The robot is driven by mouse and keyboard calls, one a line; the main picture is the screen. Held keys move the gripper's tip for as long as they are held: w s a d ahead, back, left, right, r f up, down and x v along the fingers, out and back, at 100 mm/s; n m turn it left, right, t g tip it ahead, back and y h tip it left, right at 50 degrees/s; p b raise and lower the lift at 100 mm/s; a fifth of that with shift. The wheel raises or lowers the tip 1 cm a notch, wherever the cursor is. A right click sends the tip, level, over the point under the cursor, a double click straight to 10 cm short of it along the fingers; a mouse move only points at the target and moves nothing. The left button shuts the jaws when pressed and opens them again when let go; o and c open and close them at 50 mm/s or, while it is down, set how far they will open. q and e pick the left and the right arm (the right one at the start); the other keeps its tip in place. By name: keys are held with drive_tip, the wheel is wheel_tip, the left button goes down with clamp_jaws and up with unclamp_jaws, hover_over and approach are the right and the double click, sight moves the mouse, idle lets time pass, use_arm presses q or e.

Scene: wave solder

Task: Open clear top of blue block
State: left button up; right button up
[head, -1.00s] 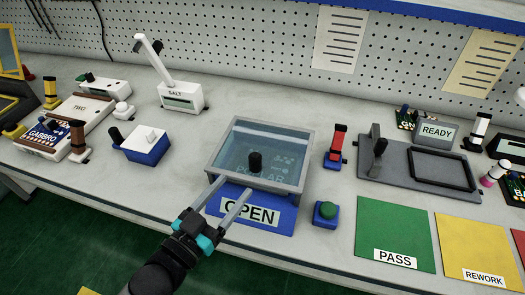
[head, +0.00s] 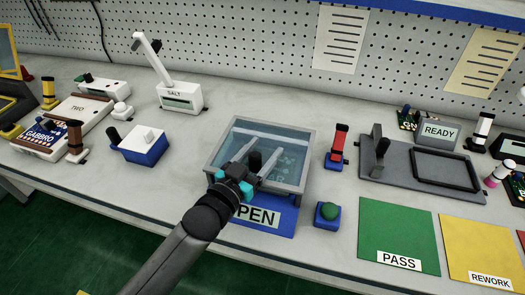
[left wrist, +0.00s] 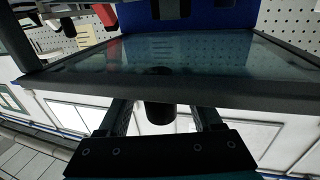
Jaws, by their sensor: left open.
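The blue block (head: 284,217) stands at the bench's front edge with an OPEN label, partly covered by my arm. My left gripper (head: 268,147) is open, with one finger on each side of the knob. In the left wrist view, gaps show between the knob and both fingers. My right gripper is not in view.
A blue box with a green button (head: 328,211) and a red-handled switch (head: 338,143) stand right of the block. A blue-and-white box (head: 141,147) stands left. Green PASS (head: 396,230) and yellow REWORK mats lie at the right.

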use_arm(q)
clamp_jaws()
idle(0.6)
idle(0.9)
